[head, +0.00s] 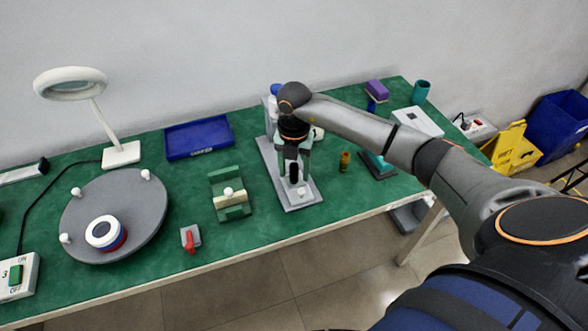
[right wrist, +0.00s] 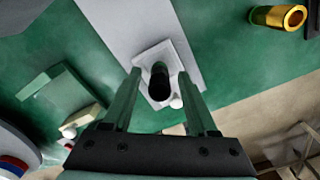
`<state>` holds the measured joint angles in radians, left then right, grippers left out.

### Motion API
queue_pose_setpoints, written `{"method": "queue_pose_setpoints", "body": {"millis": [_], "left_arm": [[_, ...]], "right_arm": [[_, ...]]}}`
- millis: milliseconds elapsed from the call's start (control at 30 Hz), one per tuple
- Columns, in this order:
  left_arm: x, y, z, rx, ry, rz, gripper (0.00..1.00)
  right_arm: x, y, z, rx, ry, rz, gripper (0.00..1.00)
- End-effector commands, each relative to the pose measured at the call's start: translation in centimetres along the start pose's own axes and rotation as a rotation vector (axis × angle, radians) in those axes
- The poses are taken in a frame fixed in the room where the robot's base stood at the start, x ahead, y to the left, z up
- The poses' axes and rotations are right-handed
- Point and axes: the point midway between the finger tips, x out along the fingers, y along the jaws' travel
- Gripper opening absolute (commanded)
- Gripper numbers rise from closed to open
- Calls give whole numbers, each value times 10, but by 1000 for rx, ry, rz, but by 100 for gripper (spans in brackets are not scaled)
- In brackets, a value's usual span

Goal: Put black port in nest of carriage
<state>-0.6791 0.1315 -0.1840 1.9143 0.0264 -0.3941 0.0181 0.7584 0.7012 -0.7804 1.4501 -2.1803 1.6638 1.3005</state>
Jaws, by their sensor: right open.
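The black port (head: 294,172) stands upright on a pale block, which looks like the carriage (head: 301,193), on a long grey base plate (head: 268,162). In the right wrist view the port (right wrist: 158,82) sits at the middle of the pale carriage block (right wrist: 150,57), and its lower end appears to be in it; the seating depth is hidden. My right gripper (right wrist: 159,76) is open, with its green fingers on either side of the port and visible gaps to it. In the head view the right gripper (head: 295,161) is above the base plate. My left gripper is out of view.
A green fixture (head: 230,205) and a red-handled clamp (head: 190,238) lie left of the plate. A brass cylinder (head: 345,161) stands to the right. A grey turntable (head: 135,205), a blue tray (head: 199,137) and a lamp (head: 121,155) are further left. The front table edge is close.

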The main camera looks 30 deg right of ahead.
Motion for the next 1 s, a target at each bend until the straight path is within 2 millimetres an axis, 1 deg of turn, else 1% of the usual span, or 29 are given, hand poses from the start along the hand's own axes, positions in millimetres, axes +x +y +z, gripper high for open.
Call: {"method": "queue_pose_setpoints", "body": {"millis": [167,400,533,700,1000], "left_arm": [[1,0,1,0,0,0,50],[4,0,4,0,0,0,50],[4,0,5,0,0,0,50],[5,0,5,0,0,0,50],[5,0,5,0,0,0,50]], "right_arm": [[-30,1,1,-1,-5,5,59],[-82,1,1,0,-5,5,59],[-103,1,1,0,-4,4,59],[-117,0,0,1,-1,2,59],[-120,0,0,1,0,1,59]]}}
